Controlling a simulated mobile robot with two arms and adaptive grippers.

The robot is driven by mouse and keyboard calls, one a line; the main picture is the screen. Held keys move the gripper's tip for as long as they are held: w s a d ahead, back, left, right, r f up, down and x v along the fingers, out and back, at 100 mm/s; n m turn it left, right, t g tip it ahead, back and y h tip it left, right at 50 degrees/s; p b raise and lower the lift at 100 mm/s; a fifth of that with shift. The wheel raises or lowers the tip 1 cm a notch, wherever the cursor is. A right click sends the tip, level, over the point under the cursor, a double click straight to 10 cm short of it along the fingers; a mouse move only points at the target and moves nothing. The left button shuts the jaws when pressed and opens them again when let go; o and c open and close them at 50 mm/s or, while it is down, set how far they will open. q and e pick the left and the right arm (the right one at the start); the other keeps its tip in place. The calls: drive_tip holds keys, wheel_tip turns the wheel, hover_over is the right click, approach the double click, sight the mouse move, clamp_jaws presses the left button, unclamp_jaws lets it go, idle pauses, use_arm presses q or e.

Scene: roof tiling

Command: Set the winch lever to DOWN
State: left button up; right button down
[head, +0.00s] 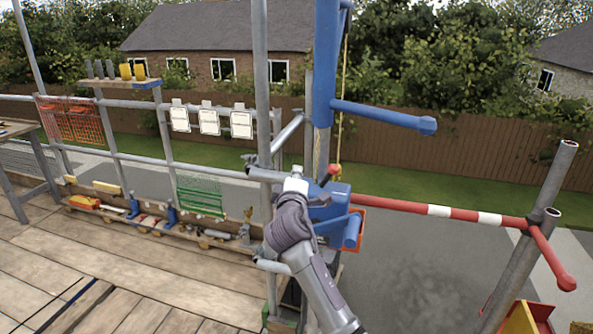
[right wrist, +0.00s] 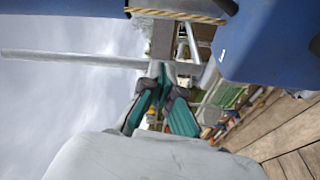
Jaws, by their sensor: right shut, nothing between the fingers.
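The winch (head: 330,204) is a blue box on the scaffold post, under a blue hoist column. A short lever with a red knob (head: 334,170) sticks up from its top, tilted to the right. My right gripper (head: 297,172) is just left of the winch and lever, apart from the knob; my wrist hides most of its fingers. In the right wrist view my right gripper (right wrist: 164,88) is shut and empty, with the blue winch housing (right wrist: 265,45) to its upper right. Any lever markings are too small to read. My left gripper is not in view.
A vertical scaffold pole (head: 262,90) stands close left of my gripper. A yellow rope (head: 341,110) hangs above the winch. A red-and-white bar (head: 440,211) runs right. The plank deck (head: 70,255) at left is mostly clear, with tools along its far edge.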

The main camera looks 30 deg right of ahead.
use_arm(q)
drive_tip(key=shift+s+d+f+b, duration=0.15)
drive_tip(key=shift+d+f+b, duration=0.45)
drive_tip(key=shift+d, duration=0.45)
use_arm(e)
drive_tip(key=v, duration=0.4)
drive_tip(key=shift+s+d+f, duration=0.25)
drive_tip(key=shift+f, duration=0.1)
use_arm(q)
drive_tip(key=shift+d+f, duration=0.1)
use_arm(e)
drive_tip(key=shift+a, duration=0.1)
